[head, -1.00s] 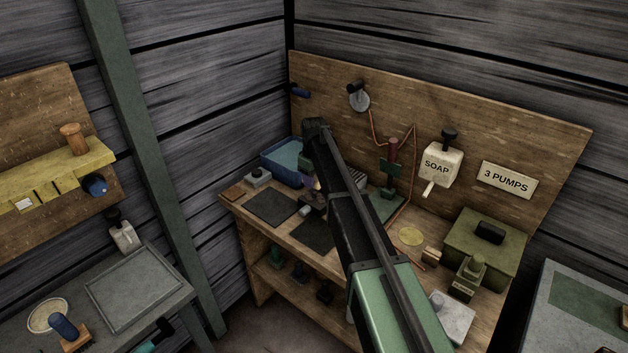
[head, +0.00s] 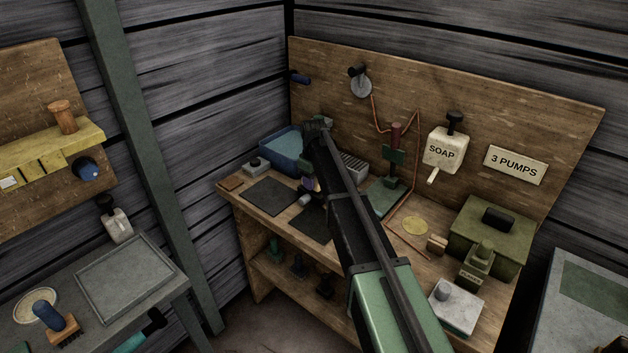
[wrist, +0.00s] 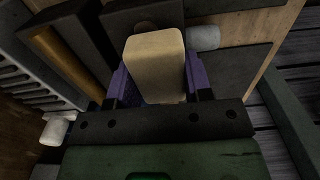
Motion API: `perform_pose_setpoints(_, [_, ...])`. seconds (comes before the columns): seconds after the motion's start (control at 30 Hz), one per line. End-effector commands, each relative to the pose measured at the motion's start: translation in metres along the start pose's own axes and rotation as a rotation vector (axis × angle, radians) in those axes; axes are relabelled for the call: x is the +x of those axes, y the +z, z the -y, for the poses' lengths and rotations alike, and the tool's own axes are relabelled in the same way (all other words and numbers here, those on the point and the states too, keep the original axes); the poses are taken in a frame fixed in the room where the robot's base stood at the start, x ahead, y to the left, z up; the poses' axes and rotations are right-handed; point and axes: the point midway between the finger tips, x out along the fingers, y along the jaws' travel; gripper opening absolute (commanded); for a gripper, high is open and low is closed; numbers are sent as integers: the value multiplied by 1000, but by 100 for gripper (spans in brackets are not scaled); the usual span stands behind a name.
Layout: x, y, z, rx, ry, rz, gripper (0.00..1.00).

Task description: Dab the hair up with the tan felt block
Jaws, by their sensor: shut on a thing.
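My gripper (wrist: 156,82) is shut on the tan felt block (wrist: 155,52), with a purple finger on each side of it in the wrist view. The block sticks out past the fingers, above dark mats on the workbench (head: 229,200). In the head view my gripper (head: 312,184) hangs over the back left of the bench, and my arm hides most of what it holds. I cannot make out any hair in either view. Whether the block touches the surface below cannot be told.
A blue tub (head: 284,150) stands behind my gripper, near a dark mat (head: 270,196). A grey cylinder (wrist: 203,38) lies close to the block. A soap dispenser (head: 444,152) hangs on the backboard. A green box (head: 490,235) stands at the bench's right.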

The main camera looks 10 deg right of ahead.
Motion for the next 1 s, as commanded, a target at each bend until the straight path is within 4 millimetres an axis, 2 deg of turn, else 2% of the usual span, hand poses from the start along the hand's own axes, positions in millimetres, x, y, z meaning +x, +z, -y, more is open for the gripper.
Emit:
perform_pose_setpoints(0.3, [7,0,0,0,0,0,3])
perform_pose_setpoints(1.0, [8,0,0,0,0,0,3])
